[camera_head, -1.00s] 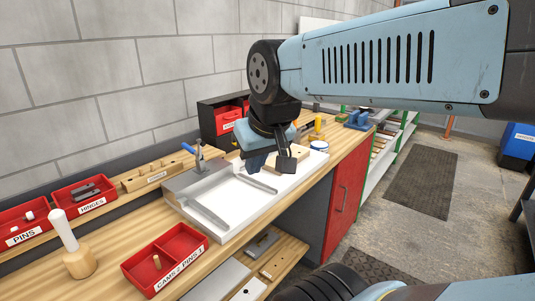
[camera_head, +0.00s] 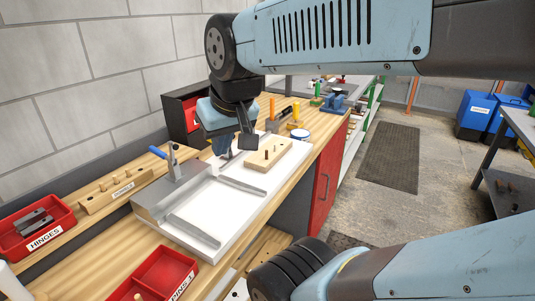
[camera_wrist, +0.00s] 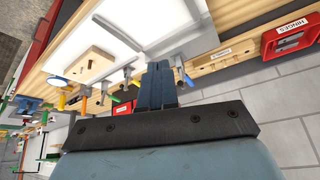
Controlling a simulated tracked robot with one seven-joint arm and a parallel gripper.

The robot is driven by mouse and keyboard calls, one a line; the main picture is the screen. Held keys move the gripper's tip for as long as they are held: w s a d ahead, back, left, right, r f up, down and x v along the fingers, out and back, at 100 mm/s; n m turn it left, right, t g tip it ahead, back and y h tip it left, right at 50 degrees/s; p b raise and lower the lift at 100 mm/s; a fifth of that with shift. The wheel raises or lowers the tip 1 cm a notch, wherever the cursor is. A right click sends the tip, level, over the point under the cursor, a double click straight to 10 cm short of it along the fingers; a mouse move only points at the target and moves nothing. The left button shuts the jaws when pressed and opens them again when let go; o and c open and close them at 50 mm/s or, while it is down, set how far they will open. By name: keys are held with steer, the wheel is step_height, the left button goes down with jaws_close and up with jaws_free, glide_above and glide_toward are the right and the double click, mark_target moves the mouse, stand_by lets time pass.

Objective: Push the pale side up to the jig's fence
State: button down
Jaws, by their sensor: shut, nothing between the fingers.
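The pale side (camera_head: 270,153) is a light wooden board with dark round marks on its top. It lies flat at the far right end of the white jig (camera_head: 215,204), and also shows in the wrist view (camera_wrist: 94,64). The jig's grey metal fence (camera_head: 150,203) is at the near left end, well apart from the board. My gripper (camera_head: 228,157) is over the jig's back edge, left of the board and apart from it. Its blue fingers are together and empty in the wrist view (camera_wrist: 158,84).
Two low metal rails (camera_head: 193,231) lie on the jig's white bed. A blue-handled clamp (camera_head: 172,160) stands at the back. A wooden dowel rack (camera_head: 118,188) and red bins (camera_head: 165,275) lie nearby. Tools (camera_head: 295,112) stand beyond the board.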

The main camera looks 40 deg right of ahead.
steer(key=w+d+f+m+g+y, duration=0.1)
steer(key=w+d+f+m, duration=0.15)
steer(key=d+m, duration=0.25)
steer(key=w+d+f+m+y, duration=0.1)
steer(key=w+d+f+m, duration=0.1)
steer(key=w+d+m, duration=0.3)
steer(key=w+d+f+m+g+y, duration=0.1)
steer(key=w+d+f+m+y, duration=0.1)
steer(key=d+m, duration=0.35)
steer(key=m+t, duration=0.4)
steer(key=m, duration=1)
glide_toward(275, 161)
steer(key=s+d+r, duration=0.1)
steer(key=s+d, duration=0.2)
steer(key=s, duration=0.2)
steer(key=x, duration=0.7)
steer(key=shift+w+a+f, duration=0.15)
steer(key=shift+w+a, duration=0.05)
steer(key=shift+w, duration=0.15)
steer(key=w, duration=0.1)
steer(key=a, duration=0.1)
steer(key=w, duration=0.1)
steer(key=shift+w+a+f, duration=0.15)
steer(key=shift+w+a, duration=0.15)
steer(key=shift+w, duration=0.1)
steer(key=shift+w+a, duration=0.3)
steer(key=shift+w, duration=0.2)
steer(key=shift+w+d, duration=0.1)
